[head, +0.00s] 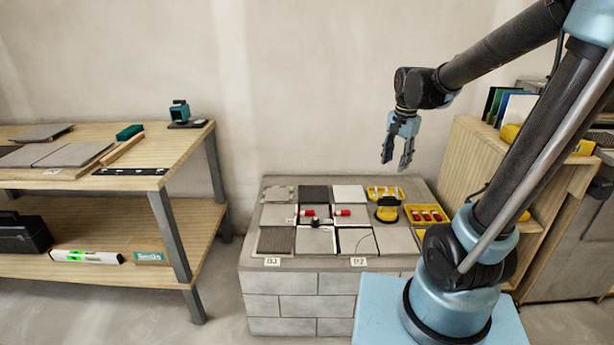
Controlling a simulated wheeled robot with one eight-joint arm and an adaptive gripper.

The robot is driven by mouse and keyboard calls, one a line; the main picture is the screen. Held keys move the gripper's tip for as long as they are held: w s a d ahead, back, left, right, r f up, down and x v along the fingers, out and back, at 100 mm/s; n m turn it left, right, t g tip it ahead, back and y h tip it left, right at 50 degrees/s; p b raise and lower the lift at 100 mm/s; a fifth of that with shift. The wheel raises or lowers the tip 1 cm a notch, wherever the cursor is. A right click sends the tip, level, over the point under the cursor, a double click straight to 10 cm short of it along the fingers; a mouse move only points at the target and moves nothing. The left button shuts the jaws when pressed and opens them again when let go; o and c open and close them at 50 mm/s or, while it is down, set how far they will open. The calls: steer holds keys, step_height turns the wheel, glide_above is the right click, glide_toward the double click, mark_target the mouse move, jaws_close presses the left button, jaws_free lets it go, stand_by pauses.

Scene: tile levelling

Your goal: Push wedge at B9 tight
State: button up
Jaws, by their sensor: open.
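Grey, dark and pale tiles (278,214) lie in rows on a low block plinth (320,285). Two red wedges (308,213) (342,212) sit at the joints between the middle tiles, left and right of a small gap. Small white labels stand on the plinth's front edge, one left (272,262) and one in the middle (358,261). No label readable as B9 shows, so I cannot tell which wedge is at B9. How tight the wedges sit is too small to tell. My gripper (396,163) is open and empty, pointing down above the plinth's back right, clear of everything.
On the plinth's right are a yellow tray of red wedges (426,221), another yellow tray (372,192) and a yellow-black tool (388,209). A wooden workbench (150,181) stands left, a wooden shelf unit (470,160) right. The air above the tiles is free.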

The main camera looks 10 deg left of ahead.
steer(key=w+a+f+m, duration=0.2)
steer(key=w+a+m, duration=0.1)
steer(key=w+a, duration=0.5)
steer(key=m+g, duration=0.1)
steer(key=m, duration=0.4)
glide_above(307, 212)
step_height(307, 212, down, 15)
step_height(307, 212, down, 17)
steer(key=shift+r, duration=0.15)
steer(key=shift+c, duration=0.6)
jaws_close()
steer(key=shift+o, duration=0.5)
jaws_free()
